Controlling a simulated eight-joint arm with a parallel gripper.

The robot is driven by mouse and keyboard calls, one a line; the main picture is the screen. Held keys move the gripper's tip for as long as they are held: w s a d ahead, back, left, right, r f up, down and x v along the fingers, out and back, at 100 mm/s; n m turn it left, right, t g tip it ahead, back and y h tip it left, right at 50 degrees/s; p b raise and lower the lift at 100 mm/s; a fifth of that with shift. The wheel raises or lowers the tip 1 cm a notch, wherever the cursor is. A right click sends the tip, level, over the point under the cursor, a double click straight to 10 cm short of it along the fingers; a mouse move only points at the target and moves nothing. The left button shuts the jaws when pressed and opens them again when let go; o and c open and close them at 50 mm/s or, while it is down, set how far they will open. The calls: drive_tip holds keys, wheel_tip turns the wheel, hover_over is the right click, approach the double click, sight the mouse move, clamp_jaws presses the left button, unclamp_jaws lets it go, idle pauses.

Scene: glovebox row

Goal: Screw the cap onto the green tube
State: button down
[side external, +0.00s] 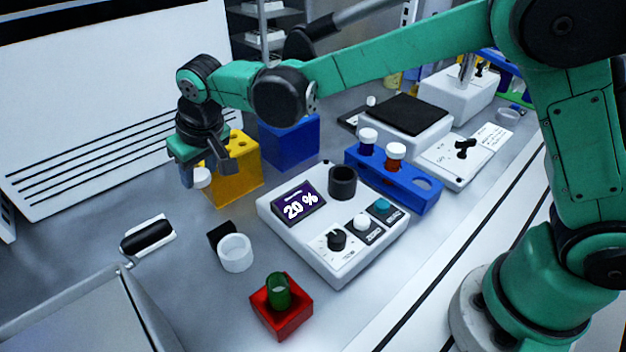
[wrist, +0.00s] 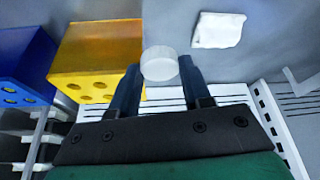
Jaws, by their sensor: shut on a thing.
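The green tube (side external: 278,291) stands upright and open-topped in a small red block (side external: 282,316) at the front of the bench. A white round cap (side external: 201,178) is held between the fingers of my gripper (side external: 203,172), in front of the yellow block and well to the upper left of the tube. In the wrist view the cap (wrist: 159,64) sits between the two dark fingertips of my gripper (wrist: 158,76). The tube is not in the wrist view.
A yellow holed block (side external: 234,175) and a blue block (side external: 290,140) stand beside my gripper. A white device reading 20 % (side external: 318,262), a blue rack with capped tubes (side external: 410,190) and a white cup (side external: 235,255) are nearby. A box with a handle (side external: 90,315) is front left.

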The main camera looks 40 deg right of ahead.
sight(202, 177)
wheel_tip(202, 177, up, 10)
drive_tip(key=s+f+m+g+h, duration=0.1)
drive_tip(key=s+f+m+g, duration=0.2)
drive_tip(key=s+m, duration=0.6)
drive_tip(key=s+a+f+m+g+h, duration=0.1)
drive_tip(key=s+f+m+g, duration=0.2)
drive_tip(key=m, duration=2.2)
drive_tip(key=shift+s+a+g, duration=0.25)
drive_tip(key=shift+s+g, duration=1.25)
drive_tip(key=shift+s, duration=2.2)
drive_tip(key=shift+f, duration=2.35)
drive_tip(key=shift+f, duration=0.55)
